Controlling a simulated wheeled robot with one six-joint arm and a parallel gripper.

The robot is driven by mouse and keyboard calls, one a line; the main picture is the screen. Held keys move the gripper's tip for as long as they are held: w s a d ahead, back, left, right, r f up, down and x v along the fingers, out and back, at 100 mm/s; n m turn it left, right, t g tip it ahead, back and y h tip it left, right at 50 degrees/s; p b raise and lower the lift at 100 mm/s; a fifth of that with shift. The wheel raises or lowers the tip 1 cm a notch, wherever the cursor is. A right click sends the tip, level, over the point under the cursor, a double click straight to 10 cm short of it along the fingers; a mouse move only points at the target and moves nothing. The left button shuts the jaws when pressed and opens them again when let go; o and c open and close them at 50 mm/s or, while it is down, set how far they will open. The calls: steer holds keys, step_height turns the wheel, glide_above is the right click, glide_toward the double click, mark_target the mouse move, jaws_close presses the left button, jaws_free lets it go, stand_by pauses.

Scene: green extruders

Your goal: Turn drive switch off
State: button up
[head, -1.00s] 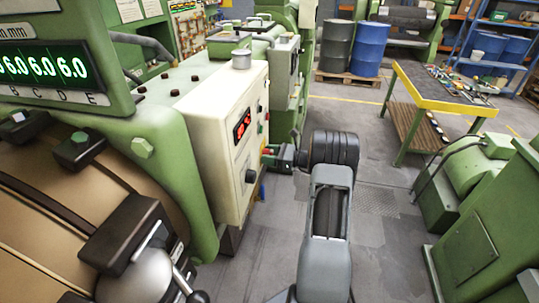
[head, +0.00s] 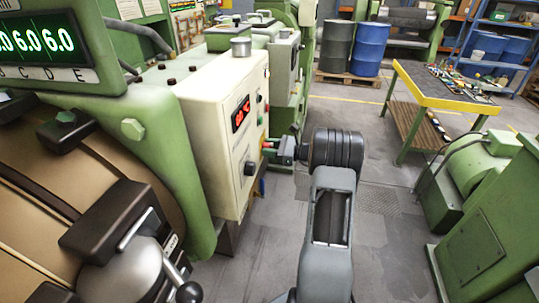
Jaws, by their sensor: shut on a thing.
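A cream control panel (head: 215,150) on the green machine carries a red lit display (head: 240,114), a black knob (head: 249,168) and small buttons along its right part. My gripper (head: 270,150) is at the lower right of the panel face, right of the black knob. It is shut on a small control there, which I take to be the drive switch; the jaws hide most of it. The switch's position cannot be read.
A large brown roll (head: 80,185) and a silver handle part (head: 125,270) stand at the left front. A green machine (head: 490,230) is at the right, a yellow-edged workbench (head: 440,100) behind it. Grey floor lies clear between my arm and that machine.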

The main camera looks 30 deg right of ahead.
steer(key=n+b, duration=0.2)
steer(key=b, duration=0.1)
steer(key=n+b, duration=0.2)
steer(key=b, duration=0.1)
steer(key=n+b, duration=0.2)
steer(key=b, duration=0.1)
steer(key=shift+f+n+b, duration=0.3)
steer(key=shift+f+b, duration=0.05)
steer(key=shift+f, duration=0.05)
steer(key=n+b, duration=0.2)
steer(key=b, duration=0.2)
steer(key=shift+r+n, duration=0.15)
steer(key=shift+n, duration=0.25)
steer(key=shift+r+n+b, duration=0.15)
steer(key=shift+n+b, duration=0.65)
steer(key=shift+b, duration=0.3)
steer(key=shift+r, duration=0.15)
steer(key=o, duration=0.9)
steer(key=shift+d, duration=0.1)
steer(key=v, duration=1.3)
steer(key=shift+s+d+b, duration=0.25)
steer(key=shift+d+b, duration=0.05)
